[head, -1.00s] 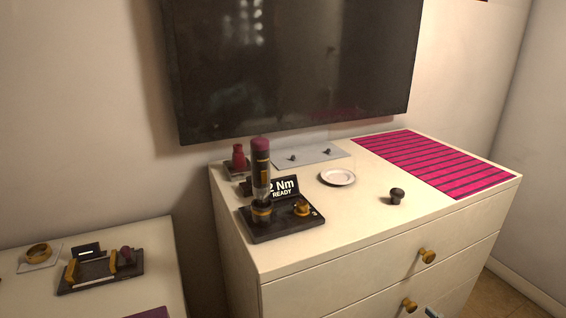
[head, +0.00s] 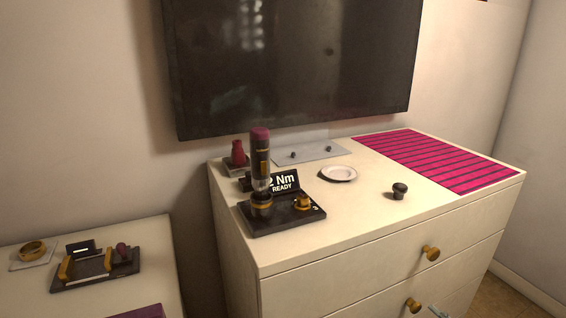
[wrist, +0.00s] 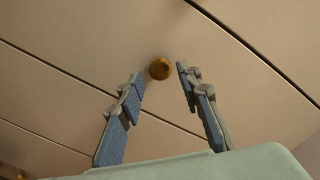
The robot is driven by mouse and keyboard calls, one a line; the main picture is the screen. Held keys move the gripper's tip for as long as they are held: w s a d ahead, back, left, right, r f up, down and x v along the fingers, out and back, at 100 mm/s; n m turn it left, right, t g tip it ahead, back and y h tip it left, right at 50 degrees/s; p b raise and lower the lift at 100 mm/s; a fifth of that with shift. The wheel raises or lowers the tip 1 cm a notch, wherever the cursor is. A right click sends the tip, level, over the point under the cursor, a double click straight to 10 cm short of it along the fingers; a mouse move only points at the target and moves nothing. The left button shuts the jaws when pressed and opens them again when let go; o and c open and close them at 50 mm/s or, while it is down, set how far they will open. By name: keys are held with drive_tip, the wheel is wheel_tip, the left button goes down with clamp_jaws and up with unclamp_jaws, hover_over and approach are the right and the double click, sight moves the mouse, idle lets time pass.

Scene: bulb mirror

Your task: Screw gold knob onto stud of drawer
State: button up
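The pale dresser has a gold knob (head: 431,253) on its top drawer and a second gold knob (head: 413,305) on the drawer below. My gripper (head: 437,312) shows only as a small piece at the bottom edge of the head view, beside the lower knob. In the wrist view my gripper (wrist: 160,71) has its two fingers apart. A gold knob (wrist: 160,69) appears between the fingertips against the drawer fronts, with gaps on both sides. I cannot tell how far ahead of the tips it is. No stud is visible.
A side table (head: 60,285) stands left. A dark screen (head: 290,65) hangs behind.

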drive_tip(key=shift+n+b, duration=0.7)
drive_tip(key=shift+n, duration=0.7)
drive_tip(key=shift+f+n+b, duration=0.15)
drive_tip(key=shift+n+b, duration=1.2)
drive_tip(key=shift+n, duration=0.35)
drive_tip(key=shift+n+b, duration=0.35)
drive_tip(key=shift+n, duration=0.15)
drive_tip(key=shift+n+b, duration=1.9)
drive_tip(key=shift+n+b, duration=0.35)
drive_tip(key=shift+n, duration=0.15)
drive_tip(key=shift+w, duration=0.1)
